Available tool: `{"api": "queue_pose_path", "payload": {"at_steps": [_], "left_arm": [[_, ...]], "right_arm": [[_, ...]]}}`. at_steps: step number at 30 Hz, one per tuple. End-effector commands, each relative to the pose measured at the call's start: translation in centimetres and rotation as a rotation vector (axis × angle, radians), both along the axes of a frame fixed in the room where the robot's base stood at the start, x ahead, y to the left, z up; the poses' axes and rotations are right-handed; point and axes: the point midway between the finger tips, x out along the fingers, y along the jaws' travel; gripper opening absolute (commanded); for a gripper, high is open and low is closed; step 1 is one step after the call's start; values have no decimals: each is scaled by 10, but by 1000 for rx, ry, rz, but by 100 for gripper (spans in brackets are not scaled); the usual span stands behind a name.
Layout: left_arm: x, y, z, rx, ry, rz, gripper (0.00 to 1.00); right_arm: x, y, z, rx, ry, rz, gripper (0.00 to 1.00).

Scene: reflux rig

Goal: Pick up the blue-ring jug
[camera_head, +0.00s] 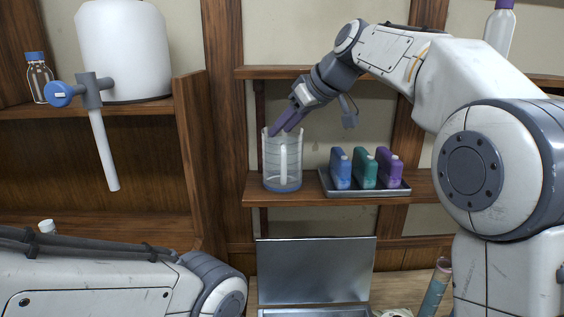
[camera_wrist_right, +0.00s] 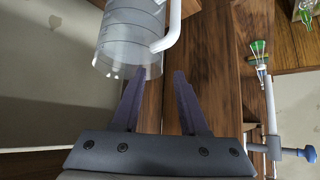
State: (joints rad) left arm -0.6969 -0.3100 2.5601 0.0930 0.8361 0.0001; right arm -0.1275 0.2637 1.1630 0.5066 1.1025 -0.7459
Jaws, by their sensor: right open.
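The blue-ring jug (camera_head: 270,165) is a clear, graduated jug with a blue ring at its base and a pale handle facing the front. It stands upright on the wooden shelf. My right gripper (camera_head: 288,125) is open and empty, at the jug's upper rim. In the right wrist view the jug (camera_wrist_right: 125,40) lies ahead and to the left, with its white handle (camera_wrist_right: 174,28) ahead of the two spread fingers (camera_wrist_right: 160,76). The left fingertip overlaps the jug's rim in that view; whether they touch is unclear. My left gripper is out of the picture.
A metal tray (camera_head: 370,193) with blue, green and purple bottles stands right of the jug. A wooden upright (camera_head: 228,120) rises to its left. A white tank (camera_head: 124,50) with a blue-knobbed tap and a small blue-capped bottle (camera_head: 38,78) stand further left. An upper shelf (camera_head: 270,73) lies above.

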Motion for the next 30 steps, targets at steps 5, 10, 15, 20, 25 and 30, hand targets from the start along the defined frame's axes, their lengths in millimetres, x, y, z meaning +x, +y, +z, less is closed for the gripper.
{"api": "queue_pose_path", "payload": {"at_steps": [5, 10, 15, 20, 25, 30], "left_arm": [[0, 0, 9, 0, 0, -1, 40], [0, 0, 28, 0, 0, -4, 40], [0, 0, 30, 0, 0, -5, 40], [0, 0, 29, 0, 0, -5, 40], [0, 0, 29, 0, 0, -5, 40], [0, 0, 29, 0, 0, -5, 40]], "right_arm": [[7, 8, -7, 0, 2, 1, 43], [22, 24, -20, -1, 4, 2, 43], [31, 31, -35, -1, 1, 0, 43], [32, 32, -37, -1, -2, -1, 43], [32, 32, -37, 0, -2, -1, 13], [32, 32, -37, -1, -1, -1, 0]]}}
